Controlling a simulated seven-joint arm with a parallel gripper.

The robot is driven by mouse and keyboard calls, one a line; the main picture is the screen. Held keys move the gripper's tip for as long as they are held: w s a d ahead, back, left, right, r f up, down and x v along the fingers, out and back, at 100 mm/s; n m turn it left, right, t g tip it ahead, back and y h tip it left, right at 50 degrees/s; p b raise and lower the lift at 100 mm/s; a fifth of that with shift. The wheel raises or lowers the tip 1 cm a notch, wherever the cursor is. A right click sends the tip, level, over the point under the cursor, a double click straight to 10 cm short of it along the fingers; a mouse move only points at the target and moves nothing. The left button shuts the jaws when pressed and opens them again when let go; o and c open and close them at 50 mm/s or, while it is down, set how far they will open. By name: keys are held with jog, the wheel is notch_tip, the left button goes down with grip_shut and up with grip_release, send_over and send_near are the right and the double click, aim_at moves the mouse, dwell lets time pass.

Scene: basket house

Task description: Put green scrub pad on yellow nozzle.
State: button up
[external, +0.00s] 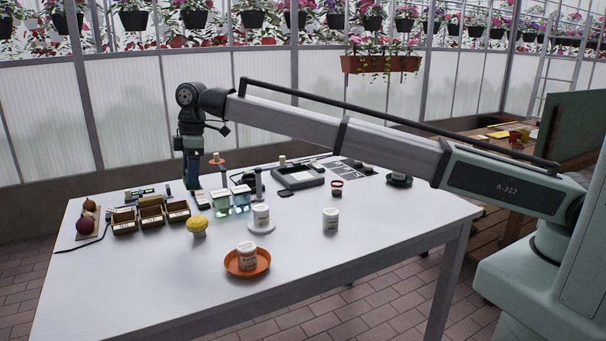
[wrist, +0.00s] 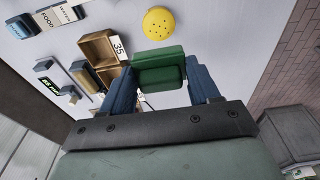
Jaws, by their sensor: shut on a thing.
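The green scrub pad (wrist: 159,70) is a thick green block between the two blue fingers of my gripper (wrist: 161,88) in the wrist view. My gripper is shut on it. In the external view my gripper (external: 192,178) points down over the far left part of the table, and the pad is hard to tell apart from it there. The yellow nozzle (external: 196,225) stands on the table nearer the camera, with a rounded yellow top. Its dotted round face also shows in the wrist view (wrist: 160,23), beyond the pad and apart from it.
Open wooden boxes (external: 151,213) stand left of the nozzle. A white jar (external: 261,212) on a saucer and an orange dish (external: 264,263) with another jar are to its right and front. Clear blocks (external: 222,206) lie behind it. The table's right front is clear.

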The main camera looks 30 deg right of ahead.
jog(key=shift+f, duration=4.95)
jog(key=shift+f, duration=0.1)
jog(key=o, duration=1.1)
jog(key=r, duration=0.4)
jog(key=d+r, duration=0.1)
jog(key=r, duration=0.7)
jog(key=shift+d+r, duration=0.1)
jog(key=shift+d, duration=0.3)
jog(key=shift+w+a, duration=0.1)
